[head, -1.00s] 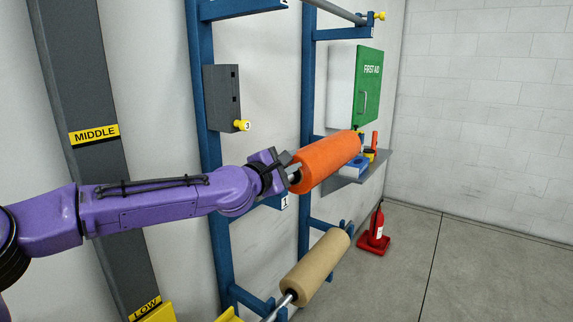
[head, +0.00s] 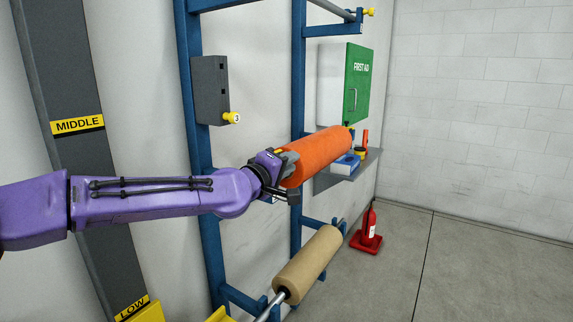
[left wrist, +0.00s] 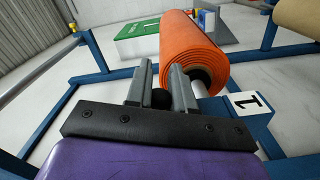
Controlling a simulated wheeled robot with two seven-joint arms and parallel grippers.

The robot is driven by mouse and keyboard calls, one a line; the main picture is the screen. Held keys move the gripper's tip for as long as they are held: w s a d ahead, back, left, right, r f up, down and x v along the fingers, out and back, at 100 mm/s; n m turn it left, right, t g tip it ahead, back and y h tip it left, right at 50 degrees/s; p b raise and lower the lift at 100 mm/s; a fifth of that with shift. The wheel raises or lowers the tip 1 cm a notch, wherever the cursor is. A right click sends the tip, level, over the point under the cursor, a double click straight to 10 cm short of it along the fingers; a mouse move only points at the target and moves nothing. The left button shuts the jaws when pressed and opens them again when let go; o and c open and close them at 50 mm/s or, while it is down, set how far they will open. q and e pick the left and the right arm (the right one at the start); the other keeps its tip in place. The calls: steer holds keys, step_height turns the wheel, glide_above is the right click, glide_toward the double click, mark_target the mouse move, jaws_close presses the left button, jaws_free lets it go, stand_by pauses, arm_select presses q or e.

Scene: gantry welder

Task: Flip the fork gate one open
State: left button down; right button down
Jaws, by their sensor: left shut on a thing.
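My left gripper (head: 285,166) is at the near end of the orange roll (head: 319,156) on the wall rack. In the left wrist view its two grey fingers (left wrist: 161,72) stand either side of a small dark round piece (left wrist: 161,98), and the jaws are shut on it. I cannot tell clearly whether this piece belongs to fork gate one. A white plate marked 1 (left wrist: 248,104) is on the blue rack to the right of the fingers. The pale rod (left wrist: 199,88) of the orange roll runs just right of the right finger. My right gripper is not in view.
A tan roll (head: 308,263) sits lower on the blue rack (head: 211,240). A grey box (head: 210,90) with a yellow knob (head: 231,118) is above my arm. The floor at right is clear.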

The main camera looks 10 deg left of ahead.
arm_select(q)
steer(key=shift+d+f+m, duration=0.1)
steer(key=shift+f+m, duration=0.15)
steer(key=shift+m, duration=0.35)
steer(key=c, duration=1.1)
jaws_free()
steer(key=shift+c, duration=0.2)
steer(key=shift+o, duration=0.7)
steer(key=shift+s+d, duration=0.1)
steer(key=shift+r, duration=0.1)
